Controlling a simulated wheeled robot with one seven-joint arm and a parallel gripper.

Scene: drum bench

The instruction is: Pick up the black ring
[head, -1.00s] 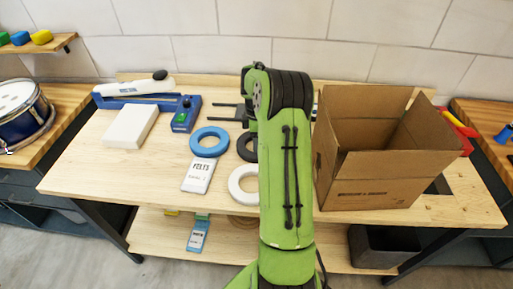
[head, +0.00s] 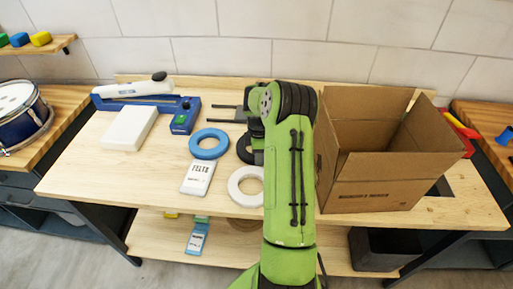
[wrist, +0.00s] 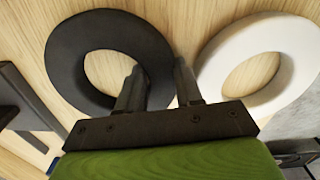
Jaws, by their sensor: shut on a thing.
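The black ring (wrist: 70,62) lies on the wooden bench top in the wrist view. In the head view only its left part (head: 242,149) shows, as my arm hides the rest. My gripper (wrist: 159,78) is shut on the right side of the black ring's band, with one finger in the hole and the other outside it. I cannot see any gap under the ring. In the head view my gripper is hidden behind my green arm.
A white ring (wrist: 213,75) lies close beside the gripper's outer finger. A blue ring (head: 197,149) and a white FELTS box (head: 198,177) lie to the left. An open cardboard box (head: 372,192) stands close to the right of my arm. A white block (head: 130,128) sits farther left.

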